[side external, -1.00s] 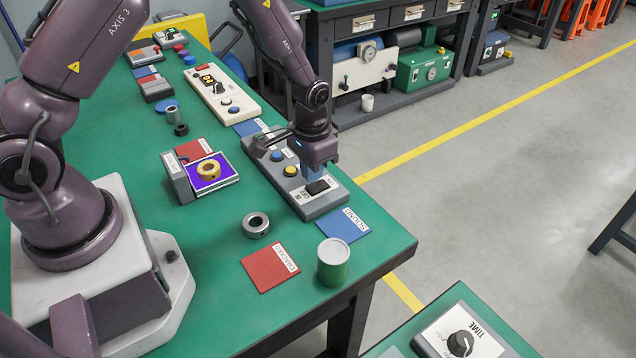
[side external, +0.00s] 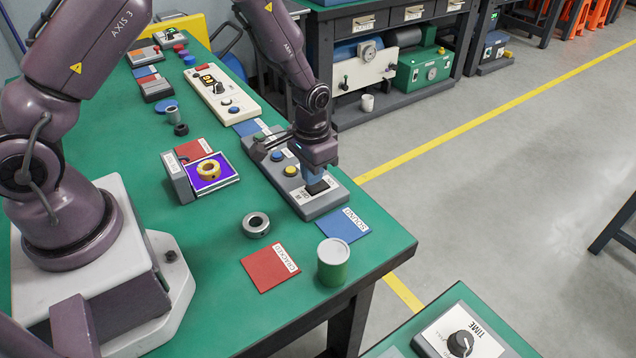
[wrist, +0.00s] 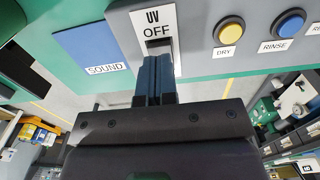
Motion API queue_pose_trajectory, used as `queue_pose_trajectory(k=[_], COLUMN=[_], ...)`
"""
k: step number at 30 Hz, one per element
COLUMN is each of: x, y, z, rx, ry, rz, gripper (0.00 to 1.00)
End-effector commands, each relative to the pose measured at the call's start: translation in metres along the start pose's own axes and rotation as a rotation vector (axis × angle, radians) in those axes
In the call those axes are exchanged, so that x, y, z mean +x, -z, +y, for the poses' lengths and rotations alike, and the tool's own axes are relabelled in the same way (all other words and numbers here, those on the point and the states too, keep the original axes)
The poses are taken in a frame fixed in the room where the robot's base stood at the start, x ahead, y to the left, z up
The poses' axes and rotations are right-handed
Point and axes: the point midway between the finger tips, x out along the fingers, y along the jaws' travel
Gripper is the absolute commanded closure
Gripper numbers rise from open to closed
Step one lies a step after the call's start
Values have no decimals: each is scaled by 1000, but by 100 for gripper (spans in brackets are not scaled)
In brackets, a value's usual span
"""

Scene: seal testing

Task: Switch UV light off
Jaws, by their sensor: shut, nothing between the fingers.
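The grey control panel (side external: 318,208) lies near the table's right edge, with a black UV switch at its near end. In the wrist view the switch (wrist: 158,43) sits beside the words "UV" and "OFF", and my fingers cover most of it. My gripper (side external: 316,186) is shut and empty, pointing down with its blue fingertips at the switch; whether they press it I cannot tell. The fingers also show in the wrist view (wrist: 153,65).
Yellow (wrist: 229,32) and blue (wrist: 288,23) buttons, DRY and RINSE, sit beside the switch. A blue SOUND mat (side external: 340,226), a red CRACKED mat (side external: 265,272), a green-and-white can (side external: 333,262) and a metal ring (side external: 256,225) lie nearby.

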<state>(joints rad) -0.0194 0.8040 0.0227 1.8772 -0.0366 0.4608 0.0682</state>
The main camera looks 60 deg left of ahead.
Motion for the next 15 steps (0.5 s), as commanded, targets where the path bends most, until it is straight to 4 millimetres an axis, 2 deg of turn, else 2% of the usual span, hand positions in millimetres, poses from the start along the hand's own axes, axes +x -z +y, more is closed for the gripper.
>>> queue_pose_trajectory(k=[15], x=[8], y=[0], z=[0], rx=[0], ry=[0], rz=[0], gripper=[100])
